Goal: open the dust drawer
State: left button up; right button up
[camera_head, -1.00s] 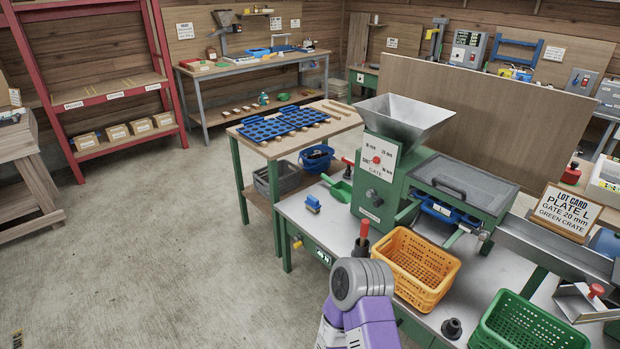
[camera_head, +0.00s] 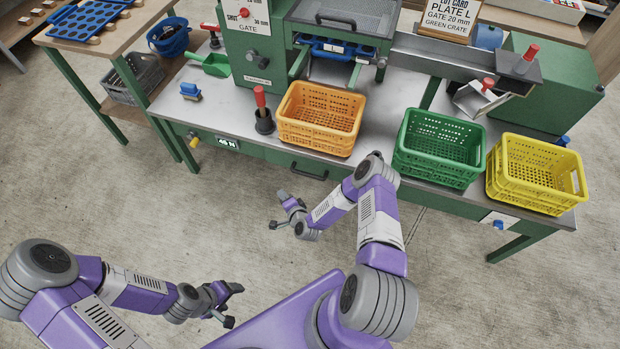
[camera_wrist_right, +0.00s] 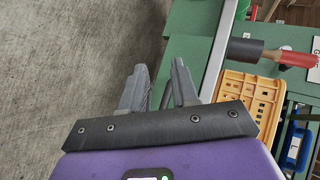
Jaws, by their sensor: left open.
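The green bench front holds a dark bar handle (camera_head: 308,172) below the orange crate; it looks like a drawer pull, and the drawer front appears shut. No label tells me which is the dust drawer. My right gripper (camera_head: 279,210) is open and empty, in front of and below the first handle, apart from it. In the right wrist view its two fingers (camera_wrist_right: 158,88) are spread beside the green bench. My left gripper (camera_head: 233,305) is open and empty over the floor, further from the bench.
Orange (camera_head: 286,124), green (camera_head: 402,155) and yellow (camera_head: 500,178) crates stand along the bench's front edge. A red-handled tool (camera_head: 262,112) stands left of the orange crate. A yellow-tipped knob (camera_head: 194,141) juts from the bench front. The floor before the bench is clear.

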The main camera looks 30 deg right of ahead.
aim_at(309, 176)
jog(key=d+f+m+t+h+b, duration=0.1)
jog(key=d+f+m+t+h, duration=0.15)
jog(key=d+m+h, duration=0.65)
jog(key=w+d+b, duration=0.1)
jog(key=w, duration=0.1)
jog(key=w+d+f+n+y+b, duration=0.1)
jog(key=w+d, duration=0.1)
jog(key=w+d+g+y+b, duration=0.1)
jog(key=w+d, duration=0.1)
jog(key=shift+w+d+f+n, duration=0.15)
jog(key=shift+w+f+n, duration=0.05)
jog(key=shift+f+n, duration=0.2)
jog(key=shift+r, duration=0.1)
grip_shut()
